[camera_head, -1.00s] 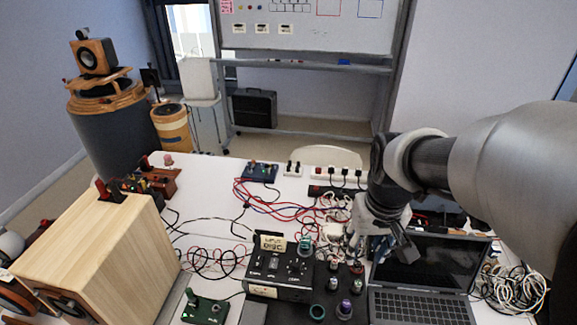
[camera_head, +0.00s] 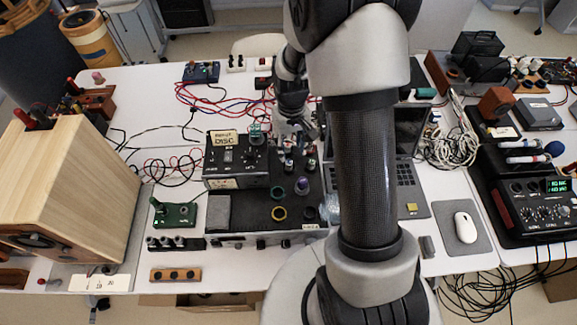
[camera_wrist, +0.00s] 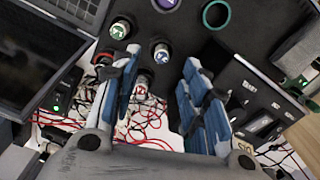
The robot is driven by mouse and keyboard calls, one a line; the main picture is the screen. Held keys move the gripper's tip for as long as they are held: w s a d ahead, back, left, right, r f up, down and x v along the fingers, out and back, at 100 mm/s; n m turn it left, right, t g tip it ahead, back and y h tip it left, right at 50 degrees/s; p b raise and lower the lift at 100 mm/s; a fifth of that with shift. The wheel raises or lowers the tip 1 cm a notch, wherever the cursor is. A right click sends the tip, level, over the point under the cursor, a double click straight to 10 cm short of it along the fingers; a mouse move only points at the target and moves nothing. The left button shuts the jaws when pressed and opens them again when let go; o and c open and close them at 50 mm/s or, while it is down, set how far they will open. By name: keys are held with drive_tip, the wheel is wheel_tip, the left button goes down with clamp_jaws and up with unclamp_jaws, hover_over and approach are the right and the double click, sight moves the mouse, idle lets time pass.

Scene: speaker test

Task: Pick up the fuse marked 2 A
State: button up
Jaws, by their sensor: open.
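Several small capped fuse-like cylinders stand on a black board (camera_head: 255,228). In the wrist view one has a green-marked cap (camera_wrist: 118,30), one a pale cap (camera_wrist: 160,53), and one a red-marked cap (camera_wrist: 140,86). Another has a dark red side (camera_wrist: 103,59). Their markings are too small to read, so I cannot tell which is the 2 A fuse. My gripper (camera_wrist: 161,58) is open and empty, its blue-padded fingers on either side of the pale-capped cylinder in the picture. In the head view my gripper (camera_head: 297,128) is just behind the cluster.
A black control box (camera_head: 236,160) stands left of the cylinders. A laptop (camera_head: 408,175) is at right, partly behind my arm. Red cables (camera_head: 205,98) lie behind.

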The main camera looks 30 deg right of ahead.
sight(289, 162)
drive_tip(key=f, duration=0.2)
drive_tip(key=f+b, duration=0.1)
drive_tip(key=f, duration=0.2)
drive_tip(key=f+b, duration=0.1)
drive_tip(key=f, duration=0.1)
drive_tip(key=shift+w+a+f, duration=0.2)
drive_tip(key=shift+w+f, duration=0.05)
clamp_jaws()
idle(0.3)
